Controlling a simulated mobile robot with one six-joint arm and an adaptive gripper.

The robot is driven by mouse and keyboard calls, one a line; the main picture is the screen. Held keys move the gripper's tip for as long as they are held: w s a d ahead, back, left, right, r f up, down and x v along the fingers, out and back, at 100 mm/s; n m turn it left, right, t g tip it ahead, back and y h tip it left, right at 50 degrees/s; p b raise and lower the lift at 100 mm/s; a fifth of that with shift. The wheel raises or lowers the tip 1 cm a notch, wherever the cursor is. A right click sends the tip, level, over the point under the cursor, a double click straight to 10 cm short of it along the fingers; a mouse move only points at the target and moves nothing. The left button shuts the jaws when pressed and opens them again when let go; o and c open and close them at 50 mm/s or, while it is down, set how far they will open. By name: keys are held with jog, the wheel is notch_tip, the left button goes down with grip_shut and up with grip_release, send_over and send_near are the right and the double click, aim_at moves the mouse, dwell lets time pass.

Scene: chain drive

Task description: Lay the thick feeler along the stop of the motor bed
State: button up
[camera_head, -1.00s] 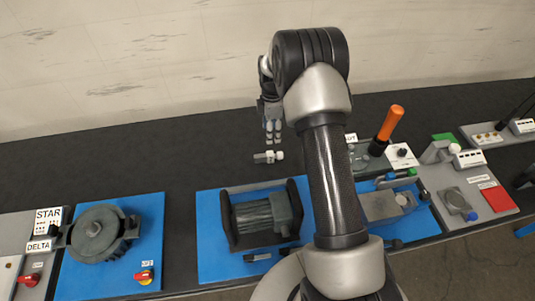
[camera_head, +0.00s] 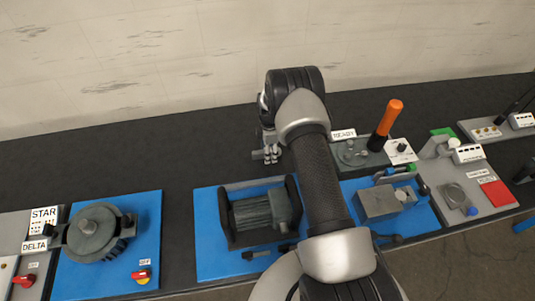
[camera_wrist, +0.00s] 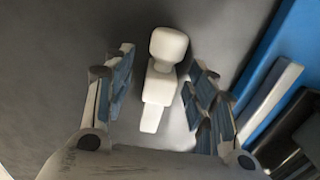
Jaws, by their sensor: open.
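A small pale piece with a rounded square knob (camera_wrist: 157,85), which looks like the thick feeler, lies on the dark bench top. My gripper (camera_wrist: 160,90) is open over it, with one finger pair on each side and gaps between. In the head view my gripper (camera_head: 268,152) is low behind the motor bed, and the piece is hard to separate from the fingers. The motor bed is a blue plate (camera_head: 212,262) carrying a grey finned motor (camera_head: 258,212) between dark side rails. I cannot tell which part is the stop.
A blue plate with a round grey machine (camera_head: 95,230) stands at left. Right of my arm are a grey block (camera_head: 385,203), an upright orange handle (camera_head: 386,122) and a panel with a red pad (camera_head: 495,193). The bench behind the motor bed is mostly clear.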

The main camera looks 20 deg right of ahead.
jog(key=shift+f, duration=0.25)
jog(key=shift+c, duration=0.2)
grip_shut()
dwell(0.3)
